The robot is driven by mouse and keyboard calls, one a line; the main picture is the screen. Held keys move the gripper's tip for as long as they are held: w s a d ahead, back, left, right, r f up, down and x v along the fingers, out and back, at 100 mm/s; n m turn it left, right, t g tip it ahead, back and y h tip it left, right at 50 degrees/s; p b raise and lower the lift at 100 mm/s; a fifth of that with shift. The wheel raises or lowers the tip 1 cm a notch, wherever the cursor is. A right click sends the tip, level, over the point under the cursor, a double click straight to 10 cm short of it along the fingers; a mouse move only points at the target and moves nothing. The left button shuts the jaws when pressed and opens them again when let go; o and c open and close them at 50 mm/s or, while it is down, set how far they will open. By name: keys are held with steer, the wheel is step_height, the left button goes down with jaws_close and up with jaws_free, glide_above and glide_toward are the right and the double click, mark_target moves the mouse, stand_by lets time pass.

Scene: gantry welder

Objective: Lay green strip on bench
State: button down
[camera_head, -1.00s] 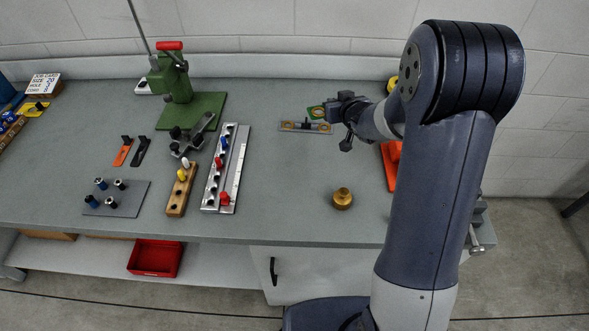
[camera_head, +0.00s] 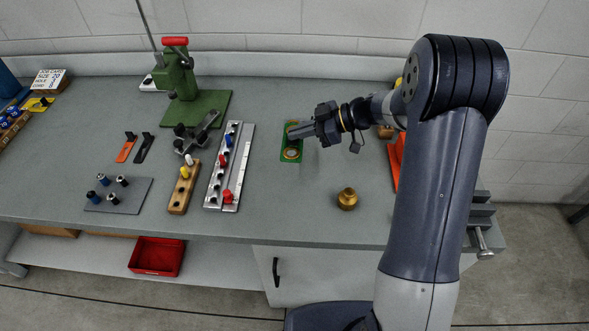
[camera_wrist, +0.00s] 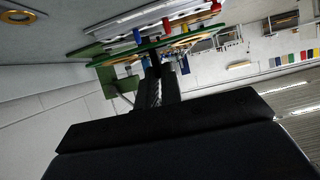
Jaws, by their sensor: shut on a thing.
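The green strip (camera_head: 291,152) has gold rings and shows over the middle of the bench (camera_head: 265,205) in the camera_head view, its long side running front to back. My gripper (camera_head: 293,134) comes in from the right and is shut on the strip, covering part of it. In the camera_wrist view the strip (camera_wrist: 128,54) shows nearly edge-on across the tip of my gripper (camera_wrist: 153,72). I cannot tell whether the strip touches the bench or hangs above it.
Left of the strip lie a silver rail (camera_head: 216,175) with coloured knobs and a wooden block (camera_head: 179,195) with pegs. A green press (camera_head: 185,92) stands behind them. A brass piece (camera_head: 347,199) stands in front right. Bench between rail and brass piece is clear.

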glide_above(299, 170)
step_height(299, 170, down, 6)
steer(key=shift+r, duration=0.15)
steer(key=shift+f+p, duration=0.3)
steer(key=shift+f, duration=2)
steer(key=shift+f, duration=0.2)
steer(key=c, duration=1.6)
jaws_free()
